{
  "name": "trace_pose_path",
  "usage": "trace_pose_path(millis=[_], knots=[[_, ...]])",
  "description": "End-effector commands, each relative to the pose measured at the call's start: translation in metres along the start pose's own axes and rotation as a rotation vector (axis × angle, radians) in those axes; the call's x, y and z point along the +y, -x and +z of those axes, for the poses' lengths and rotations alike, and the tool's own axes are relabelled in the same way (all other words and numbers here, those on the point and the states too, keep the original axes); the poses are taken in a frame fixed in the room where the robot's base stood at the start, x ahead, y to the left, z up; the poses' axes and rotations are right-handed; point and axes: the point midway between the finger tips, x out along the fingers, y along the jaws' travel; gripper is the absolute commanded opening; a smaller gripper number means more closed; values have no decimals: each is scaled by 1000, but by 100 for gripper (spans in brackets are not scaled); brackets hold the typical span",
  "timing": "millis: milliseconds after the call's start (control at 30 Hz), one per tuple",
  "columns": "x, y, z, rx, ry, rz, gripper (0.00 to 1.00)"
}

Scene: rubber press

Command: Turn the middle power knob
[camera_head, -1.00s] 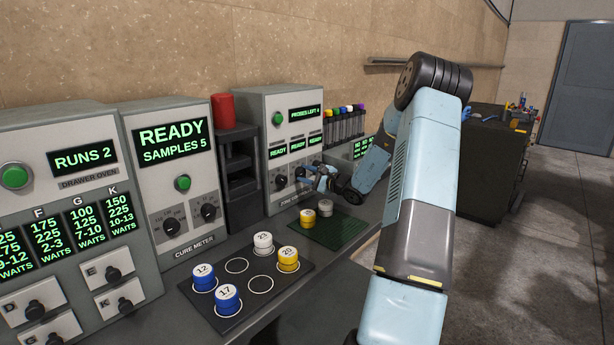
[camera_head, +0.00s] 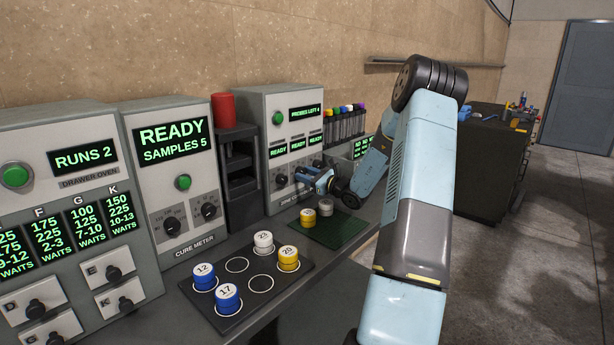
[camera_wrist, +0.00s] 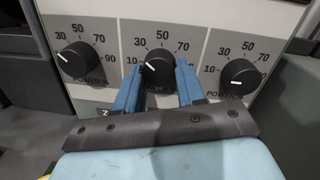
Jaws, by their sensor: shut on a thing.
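The middle power knob (camera_wrist: 159,71) is black with a white pointer line and sits on a pale dial plate marked 10 to 70 and beyond. In the wrist view my gripper (camera_wrist: 158,72) has its two blue fingers on either side of this knob, shut on it. The left power knob (camera_wrist: 76,61) and the right knob (camera_wrist: 238,76) stand free on both sides. In the head view my gripper (camera_head: 300,178) is at the front of the zone press machine (camera_head: 262,112), and it hides the middle knob.
Sample pucks on a dark tray (camera_head: 203,312) stand in front of the cure meter (camera_head: 133,136). A green mat (camera_head: 338,234) with two pucks (camera_head: 308,217) lies below my gripper. A rack of coloured-cap tubes (camera_head: 345,122) stands right of the machine.

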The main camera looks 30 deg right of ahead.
Motion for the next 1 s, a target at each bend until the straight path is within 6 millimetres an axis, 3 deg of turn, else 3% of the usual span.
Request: trace_pose_path(millis=[600, 1000], knots=[[3, 1, -3, -25, -569, -45, 8], [4, 2, -3, -37, -800, -65, 8]])
